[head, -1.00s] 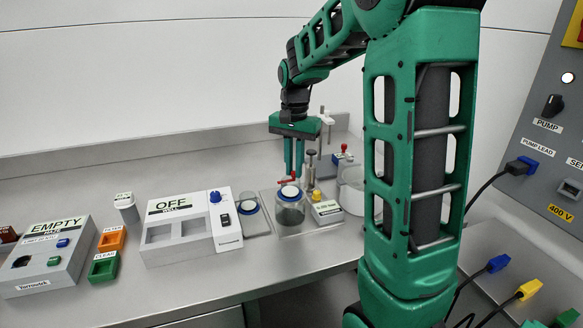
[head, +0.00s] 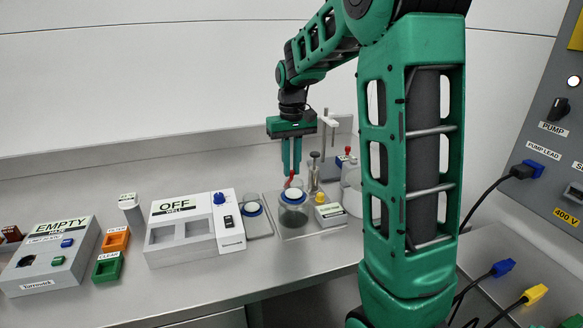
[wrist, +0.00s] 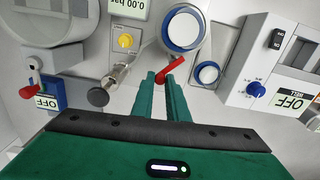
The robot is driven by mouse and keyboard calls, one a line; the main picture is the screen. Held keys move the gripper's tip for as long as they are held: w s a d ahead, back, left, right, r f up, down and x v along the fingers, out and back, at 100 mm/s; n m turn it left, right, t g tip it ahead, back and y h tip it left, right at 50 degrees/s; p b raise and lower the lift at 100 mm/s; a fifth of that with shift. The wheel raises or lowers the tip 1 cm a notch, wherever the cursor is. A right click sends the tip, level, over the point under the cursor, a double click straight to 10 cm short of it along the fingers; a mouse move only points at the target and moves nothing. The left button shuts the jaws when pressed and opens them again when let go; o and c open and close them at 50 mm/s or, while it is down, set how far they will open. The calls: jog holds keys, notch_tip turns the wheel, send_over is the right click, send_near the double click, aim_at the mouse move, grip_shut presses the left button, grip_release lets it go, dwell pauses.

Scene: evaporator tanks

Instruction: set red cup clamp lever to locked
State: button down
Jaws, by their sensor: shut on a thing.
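The red clamp lever (wrist: 172,68) lies between my fingertips in the wrist view, close beside the blue-ringed cup (wrist: 184,30). The lever stands at a slant in both views. Its pivot is partly hidden by my fingers.
A metal post with a dark knob (wrist: 98,97) stands close to my fingers. A gauge box with a yellow knob (head: 328,211) is right of the cup. A smaller blue-ringed vessel (head: 251,210) and the OFF well unit (head: 180,240) are left. Bare bench lies in front.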

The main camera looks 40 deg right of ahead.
jog(key=shift+w+a+n, duration=0.2)
jog(key=shift+a+n, duration=0.05)
jog(key=shift+n, duration=1.1)
jog(key=shift+w+a+n, duration=0.25)
jog(key=shift+n, duration=1.15)
jog(key=shift+w+a+n, duration=0.2)
jog(key=shift+a+n, duration=0.05)
jog(key=shift+n, duration=1.1)
jog(key=c, duration=1.7)
grip_release()
jog(key=shift+a, duration=0.1)
notch_tip(320, 180, up, 11)
jog(key=shift+w+f, duration=0.1)
jog(key=s+f+m, duration=0.4)
jog(key=s, duration=0.7)
jog(key=s+f+m, duration=0.4)
jog(key=s+f, duration=0.1)
jog(key=s, duration=0.6)
jog(key=s+f+m, duration=0.4)
jog(key=s, duration=0.6)
jog(key=shift+s+a+f, duration=0.2)
jog(key=shift+s, duration=0.2)
